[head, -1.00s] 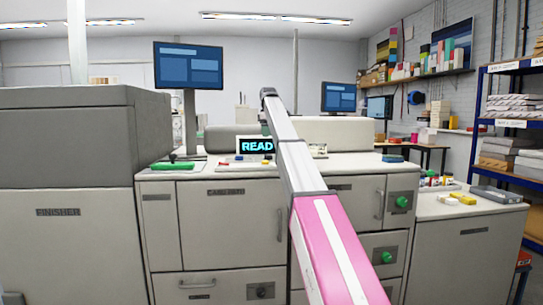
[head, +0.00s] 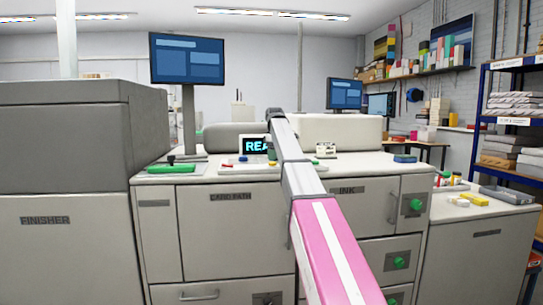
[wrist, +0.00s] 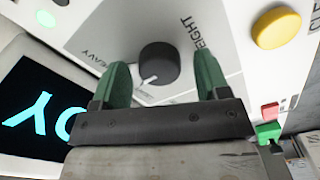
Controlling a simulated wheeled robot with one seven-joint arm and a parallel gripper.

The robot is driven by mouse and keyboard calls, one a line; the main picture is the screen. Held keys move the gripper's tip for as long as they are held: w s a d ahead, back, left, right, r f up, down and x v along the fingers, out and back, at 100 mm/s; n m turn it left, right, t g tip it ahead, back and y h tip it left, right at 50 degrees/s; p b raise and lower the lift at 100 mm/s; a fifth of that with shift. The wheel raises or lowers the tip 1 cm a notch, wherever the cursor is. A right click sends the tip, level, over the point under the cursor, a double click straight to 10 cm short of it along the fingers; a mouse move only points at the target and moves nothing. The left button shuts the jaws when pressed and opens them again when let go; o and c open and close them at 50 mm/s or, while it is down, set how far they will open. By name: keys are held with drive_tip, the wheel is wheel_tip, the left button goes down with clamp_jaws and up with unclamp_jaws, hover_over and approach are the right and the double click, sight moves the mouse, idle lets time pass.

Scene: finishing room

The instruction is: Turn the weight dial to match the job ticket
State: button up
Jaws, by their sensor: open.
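In the head view my arm hides the gripper and dial. I cannot make out a readable job ticket.
A lit display (head: 254,146) is partly covered by my arm; its lettering also shows in the wrist view (wrist: 40,115). A yellow button (wrist: 277,28) sits right of the dial. A monitor (head: 187,60) stands behind the machine. A green item (head: 170,169) lies at the counter's left.

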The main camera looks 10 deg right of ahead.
drive_tip(key=shift+f, duration=0.1)
drive_tip(key=shift+c, duration=0.4)
drive_tip(key=c, duration=0.9)
drive_tip(key=shift+o, duration=0.2)
drive_tip(key=shift+m, duration=2.6)
drive_tip(key=o, duration=0.9)
drive_tip(key=shift+o, duration=0.2)
